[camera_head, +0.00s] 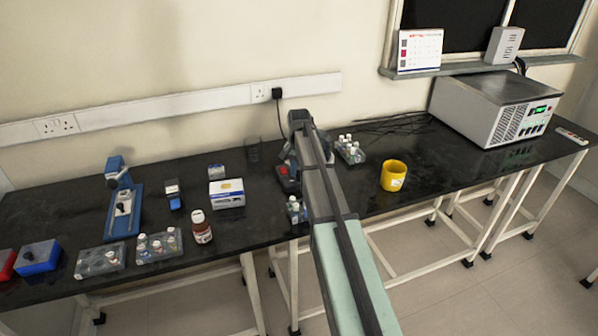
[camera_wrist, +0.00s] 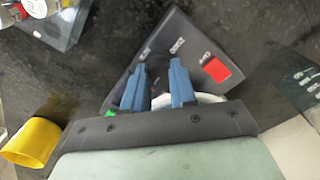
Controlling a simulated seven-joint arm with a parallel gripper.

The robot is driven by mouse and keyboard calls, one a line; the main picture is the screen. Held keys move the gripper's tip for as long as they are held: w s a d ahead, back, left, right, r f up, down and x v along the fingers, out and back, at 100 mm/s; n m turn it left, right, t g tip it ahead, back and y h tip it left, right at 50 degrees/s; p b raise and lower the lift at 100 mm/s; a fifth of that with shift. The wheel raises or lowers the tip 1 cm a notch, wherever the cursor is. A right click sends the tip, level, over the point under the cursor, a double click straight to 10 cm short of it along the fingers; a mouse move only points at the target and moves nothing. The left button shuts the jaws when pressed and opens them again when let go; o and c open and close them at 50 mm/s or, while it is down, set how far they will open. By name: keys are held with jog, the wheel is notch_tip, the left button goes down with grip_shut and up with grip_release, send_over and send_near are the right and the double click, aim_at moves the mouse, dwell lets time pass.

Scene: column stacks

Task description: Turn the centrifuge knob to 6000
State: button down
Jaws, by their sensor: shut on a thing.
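The centrifuge shows in the wrist view as a dark wedge-shaped panel (camera_wrist: 190,40) with small pale labels too blurred to read and a red switch (camera_wrist: 215,69). A white round knob (camera_wrist: 207,98) sits low on the panel, largely hidden by my fingers and gripper body. My gripper (camera_wrist: 160,70) has two blue fingers pointing at the panel and is shut on the knob, with one finger on each side. Which mark the knob points at is hidden. In the head view my arm covers most of the centrifuge (camera_head: 287,183); its red part shows at the left.
A yellow cup (camera_head: 394,176) stands right of my arm, also in the wrist view (camera_wrist: 33,142). A vial rack (camera_head: 351,150) stands behind it, another (camera_head: 296,209) in front of the centrifuge. A white box (camera_head: 227,194) and brown bottle (camera_head: 201,228) stand left.

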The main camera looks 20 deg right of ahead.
aim_at(299, 174)
jog(key=c, duration=0.9)
grip_release()
notch_tip(299, 174, up, 14)
jog(key=shift+f, duration=0.1)
dwell(0.4)
